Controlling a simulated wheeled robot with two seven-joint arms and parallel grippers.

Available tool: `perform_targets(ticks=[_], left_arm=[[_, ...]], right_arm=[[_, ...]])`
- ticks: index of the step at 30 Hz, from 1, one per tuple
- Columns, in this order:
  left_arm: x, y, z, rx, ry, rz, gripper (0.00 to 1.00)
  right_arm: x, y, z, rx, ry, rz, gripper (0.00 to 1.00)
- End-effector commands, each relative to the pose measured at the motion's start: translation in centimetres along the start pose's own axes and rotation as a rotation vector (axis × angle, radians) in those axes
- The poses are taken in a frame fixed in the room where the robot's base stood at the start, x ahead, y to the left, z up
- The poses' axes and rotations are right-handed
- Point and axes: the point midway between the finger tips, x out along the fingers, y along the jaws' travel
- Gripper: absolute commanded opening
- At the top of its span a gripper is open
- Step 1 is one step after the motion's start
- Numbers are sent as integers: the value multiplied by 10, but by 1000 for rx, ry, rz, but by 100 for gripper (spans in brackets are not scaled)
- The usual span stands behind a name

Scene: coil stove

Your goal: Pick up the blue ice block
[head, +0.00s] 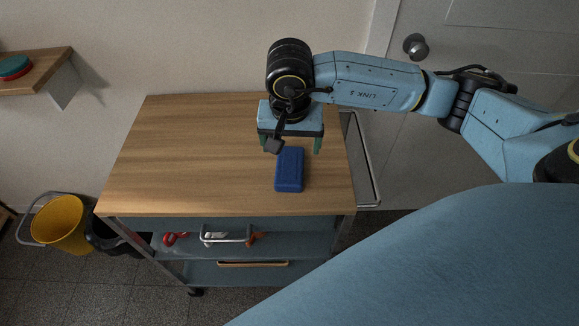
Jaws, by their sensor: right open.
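The blue ice block (289,172) lies flat on the wooden top of a cart (190,150), right of the middle and towards the front. Its long side runs from back to front. My right gripper (291,147) comes in from the right and points down over the far end of the block. Its two greenish fingers are spread wide, one to each side of the block's far end, and nothing is held between them. How high the fingertips are above the cart top I cannot tell. My left gripper is not in view.
The cart has a metal rail (362,160) on its right and lower shelves with red-handled items (175,239). A yellow bucket (60,222) stands on the floor at left. A wall shelf (35,75) holds a teal and red round thing. The left of the cart top is clear.

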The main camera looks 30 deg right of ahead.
Motion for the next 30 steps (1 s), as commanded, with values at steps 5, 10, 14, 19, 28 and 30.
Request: perform_targets(ticks=[5, 10, 14, 19, 28, 30], left_arm=[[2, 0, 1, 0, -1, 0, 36], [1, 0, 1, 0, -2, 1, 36], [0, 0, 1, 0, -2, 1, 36], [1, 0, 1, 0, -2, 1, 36], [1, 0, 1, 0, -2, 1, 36], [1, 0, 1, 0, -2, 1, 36]], right_arm=[[26, 0, 1, 2, -3, 0, 85], [36, -1, 2, 0, -4, -1, 85], [56, -2, 5, 1, -7, 0, 85], [78, -2, 4, 2, -3, -1, 85], [83, -2, 4, 0, -3, -3, 85], [82, -2, 4, 0, -3, -3, 77]])
